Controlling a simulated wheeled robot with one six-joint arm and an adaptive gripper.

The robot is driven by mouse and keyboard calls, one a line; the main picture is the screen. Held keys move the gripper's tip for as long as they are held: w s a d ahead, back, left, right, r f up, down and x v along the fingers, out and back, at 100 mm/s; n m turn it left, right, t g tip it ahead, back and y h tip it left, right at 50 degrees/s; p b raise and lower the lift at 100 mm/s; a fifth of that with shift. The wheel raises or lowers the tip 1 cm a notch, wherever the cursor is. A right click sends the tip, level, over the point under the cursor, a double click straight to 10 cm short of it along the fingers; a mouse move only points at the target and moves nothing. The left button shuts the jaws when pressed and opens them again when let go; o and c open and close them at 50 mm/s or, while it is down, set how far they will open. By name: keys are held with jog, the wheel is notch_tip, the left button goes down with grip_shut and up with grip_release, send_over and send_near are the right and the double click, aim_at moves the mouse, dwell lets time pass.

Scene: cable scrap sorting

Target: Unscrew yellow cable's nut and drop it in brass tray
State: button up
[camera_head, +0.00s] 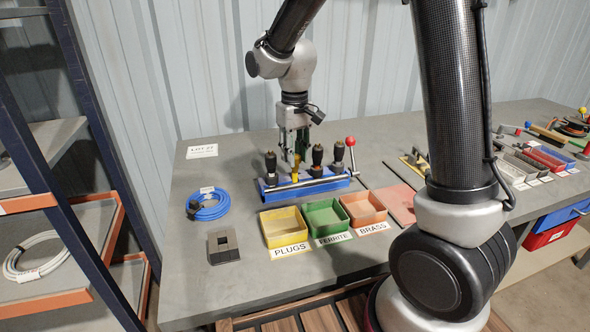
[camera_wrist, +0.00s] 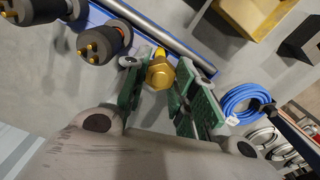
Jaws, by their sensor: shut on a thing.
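My gripper (camera_head: 293,152) points down over the blue rack (camera_head: 272,192) on the bench. In the wrist view, the brass-coloured hex nut (camera_wrist: 160,73) of the yellow cable lies between the green fingers of my gripper (camera_wrist: 163,82), which is shut on it. In the head view a yellow piece (camera_head: 294,169) shows just below the fingertips, among dark plugs. The nut's thread is hidden, so I cannot tell how loose it is. The salmon brass tray (camera_head: 371,228), labelled BRASS, stands in front of the rack's right end and looks empty.
A yellow PLUGS tray (camera_head: 287,241) and a green FERRITE tray (camera_head: 329,229) stand left of the brass tray. Dark plugs (camera_head: 317,156) stand upright beside my gripper. A red-knobbed lever (camera_head: 350,142) rises at the rack's right. A blue cable coil (camera_head: 208,206) lies left.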

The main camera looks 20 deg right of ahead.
jog(key=n, duration=2)
jog(key=shift+n, duration=0.4)
jog(key=o, duration=1.1)
jog(key=shift+r, duration=0.1)
jog(key=shift+r, duration=1.45)
